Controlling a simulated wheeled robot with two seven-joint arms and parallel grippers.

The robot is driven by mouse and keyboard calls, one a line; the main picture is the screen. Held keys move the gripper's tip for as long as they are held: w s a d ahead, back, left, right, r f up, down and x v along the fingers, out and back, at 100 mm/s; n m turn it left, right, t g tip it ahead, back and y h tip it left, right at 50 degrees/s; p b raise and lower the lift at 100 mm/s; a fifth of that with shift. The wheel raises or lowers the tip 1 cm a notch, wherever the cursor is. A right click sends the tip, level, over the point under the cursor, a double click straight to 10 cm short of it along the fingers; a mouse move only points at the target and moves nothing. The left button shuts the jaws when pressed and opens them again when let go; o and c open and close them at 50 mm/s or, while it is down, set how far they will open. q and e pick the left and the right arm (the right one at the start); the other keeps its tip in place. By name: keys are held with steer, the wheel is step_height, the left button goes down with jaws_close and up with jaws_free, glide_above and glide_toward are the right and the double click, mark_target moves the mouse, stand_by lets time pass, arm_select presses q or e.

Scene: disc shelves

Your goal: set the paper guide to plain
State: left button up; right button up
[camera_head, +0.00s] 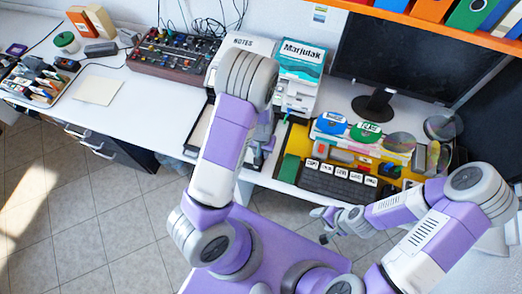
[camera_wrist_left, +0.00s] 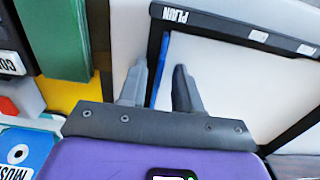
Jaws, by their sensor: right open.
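A black-framed tray (camera_wrist_left: 225,31) with a white inside shows in the left wrist view; its top bar reads PLAIN at the left, and two further labels are too small to read. A thin blue strip (camera_wrist_left: 163,62), possibly the paper guide, stands along the tray's left side. My left gripper (camera_wrist_left: 160,67) is open, its grey fingers on either side of the strip in the picture; I cannot tell whether they touch it. In the head view the tray (camera_head: 194,125) is partly hidden behind my left arm. My right gripper (camera_head: 322,222) is open and empty, low in front of the desk.
A yellow board with a keyboard (camera_head: 338,185) and discs (camera_head: 364,131) lies to the right. A monitor (camera_head: 400,60) stands behind. The desk's left has free room around a paper sheet (camera_head: 97,90).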

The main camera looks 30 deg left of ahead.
arm_select(q)
step_height(320, 180, up, 8)
steer(key=shift+f+p, duration=0.2)
steer(key=shift+p, duration=1)
arm_select(e)
step_height(320, 180, up, 2)
steer(key=shift+r, duration=0.2)
